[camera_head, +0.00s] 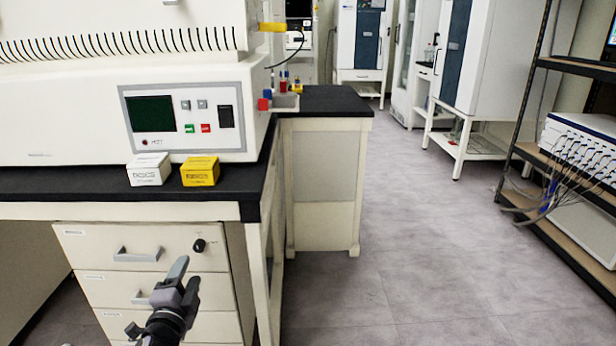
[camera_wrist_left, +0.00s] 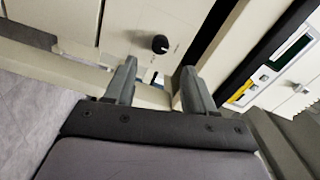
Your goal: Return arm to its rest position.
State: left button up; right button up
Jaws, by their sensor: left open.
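My left gripper (camera_head: 186,274) is in front of the white drawer cabinet (camera_head: 85,243), at the lower left of the head view. In the left wrist view the two grey fingers of my left gripper (camera_wrist_left: 157,75) stand apart with nothing between them. The black knob (camera_head: 199,245) on the cabinet front is just above and right of the gripper in the head view. The knob also shows beyond the fingertips in the left wrist view (camera_wrist_left: 160,44). My right arm and gripper are not in view.
A white machine (camera_head: 60,120) with a control panel stands on the black bench top (camera_head: 60,183). A white box (camera_head: 149,170) and a yellow box (camera_head: 200,171) sit at its front edge. A dark shelf rack (camera_head: 524,140) stands at the right. The grey floor (camera_head: 420,240) between is clear.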

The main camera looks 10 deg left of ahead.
pick_arm(q)
jog(key=s+d+f+n+g+h, duration=0.3)
jog(key=s+d+n+h, duration=0.15)
jog(key=s+d, duration=0.6)
jog(key=s+d+f+n+g+h, duration=0.3)
jog(key=s+d+f+n, duration=0.15)
jog(key=s+d, duration=0.55)
jog(key=s+a+r+p, duration=0.2)
jog(key=r+p, duration=0.5)
jog(key=p, duration=0.5)
jog(key=s+a+r+n+g+y+p, duration=0.1)
jog(key=s+a+r+p, duration=0.1)
jog(key=r+p, duration=0.6)
jog(key=s+p, duration=0.1)
jog(key=p, duration=0.2)
jog(key=shift+s+a+r+n+p, duration=0.2)
jog(key=shift+a+n+p, duration=0.1)
jog(key=shift+p, duration=0.05)
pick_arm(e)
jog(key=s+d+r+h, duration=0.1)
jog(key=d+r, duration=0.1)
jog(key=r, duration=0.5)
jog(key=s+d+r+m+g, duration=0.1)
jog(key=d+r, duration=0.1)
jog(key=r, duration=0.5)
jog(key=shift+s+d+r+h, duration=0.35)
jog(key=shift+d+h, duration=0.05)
